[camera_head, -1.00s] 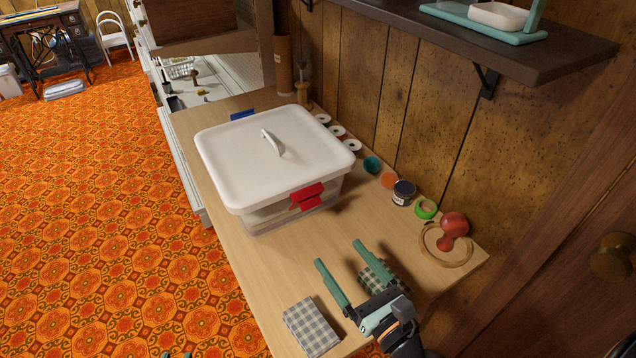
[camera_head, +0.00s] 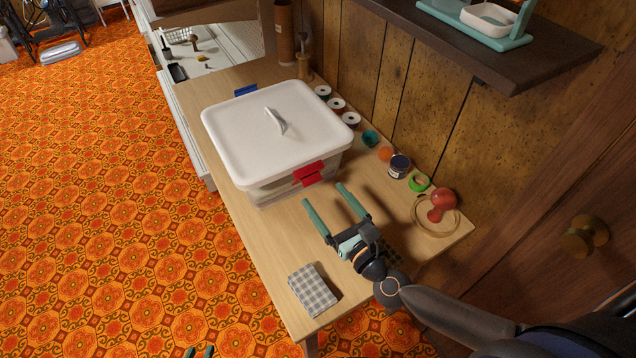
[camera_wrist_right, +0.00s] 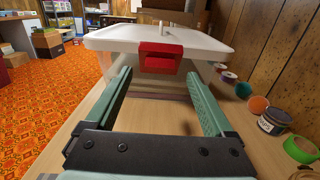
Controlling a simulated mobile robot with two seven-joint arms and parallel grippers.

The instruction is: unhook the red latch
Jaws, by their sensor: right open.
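The red latch (camera_head: 309,173) is on the near side of a white-lidded clear box (camera_head: 275,135) on the wooden table. In the right wrist view the latch (camera_wrist_right: 160,58) sits over the lid's rim, straight ahead between the fingers. A blue latch (camera_head: 245,90) is on the box's far side. My right gripper (camera_head: 323,195) is open and empty, its fingertips pointing at the red latch with a gap between. My left gripper (camera_head: 198,352) shows only as green tips at the bottom edge, over the carpet.
A folded checked cloth (camera_head: 314,289) lies at the near left corner. A shelf (camera_head: 500,50) overhangs the right.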

